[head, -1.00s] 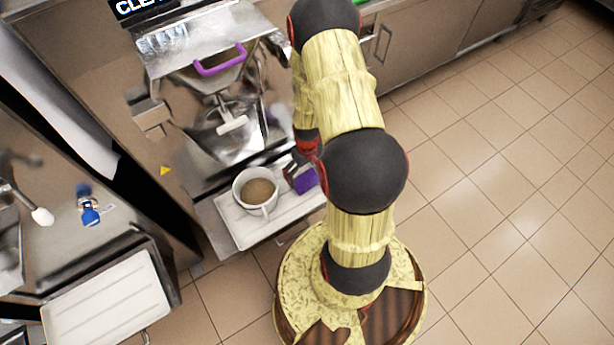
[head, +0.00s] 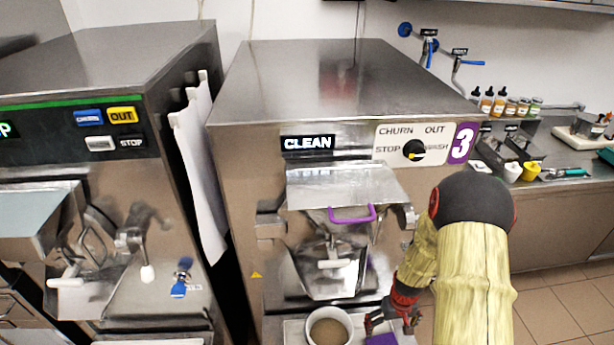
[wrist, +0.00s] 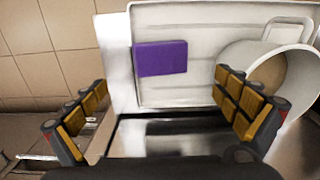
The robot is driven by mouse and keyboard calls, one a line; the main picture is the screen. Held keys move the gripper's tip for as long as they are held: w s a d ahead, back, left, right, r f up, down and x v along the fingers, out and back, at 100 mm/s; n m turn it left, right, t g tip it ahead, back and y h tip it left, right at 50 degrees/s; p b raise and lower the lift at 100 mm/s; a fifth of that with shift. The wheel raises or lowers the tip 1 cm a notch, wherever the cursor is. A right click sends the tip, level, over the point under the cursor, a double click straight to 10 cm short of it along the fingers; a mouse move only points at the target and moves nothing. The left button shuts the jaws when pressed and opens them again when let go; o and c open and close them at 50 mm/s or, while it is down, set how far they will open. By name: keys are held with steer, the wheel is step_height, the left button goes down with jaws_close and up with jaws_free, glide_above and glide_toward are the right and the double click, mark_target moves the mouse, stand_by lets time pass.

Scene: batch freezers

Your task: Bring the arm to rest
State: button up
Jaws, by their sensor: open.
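My gripper (wrist: 165,115) is open, with nothing between its fingers in the wrist view. In the head view my gripper (head: 392,322) is low in front of the freezer marked 3, at the right of the white cup (head: 329,338). The cup holds brown liquid and stands on a pale tray (head: 293,330). In the wrist view the cup (wrist: 303,80) is at the right, close to the right finger. A purple block (wrist: 160,58) lies on the tray (wrist: 200,20) ahead of the fingers. I cannot tell whether the gripper touches anything.
The freezer (head: 340,90) has a CLEAN display, a dial (head: 414,150) and a purple chute handle (head: 352,214). Another freezer (head: 110,70) stands at the left, with a white towel (head: 200,165) between them. A counter (head: 560,165) with bottles is at the right. Floor is clear at lower right.

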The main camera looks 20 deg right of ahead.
steer(key=s+a+m+g+y, duration=0.1)
steer(key=s+a+g, duration=0.15)
steer(key=s, duration=0.25)
steer(key=a+r+n+t, duration=0.1)
steer(key=a+r, duration=0.5)
steer(key=r, duration=0.8)
steer(key=s+a+r+n+t, duration=0.1)
steer(key=a+r+t, duration=0.3)
steer(key=r, duration=1.1)
steer(key=s+a+r+n+t+h, duration=0.1)
steer(key=a+r+t, duration=0.2)
steer(key=a+r, duration=0.7)
step_height(320, 180, up, 5)
steer(key=shift+s+n, duration=0.25)
steer(key=shift+n, duration=0.05)
steer(key=shift+a, duration=0.1)
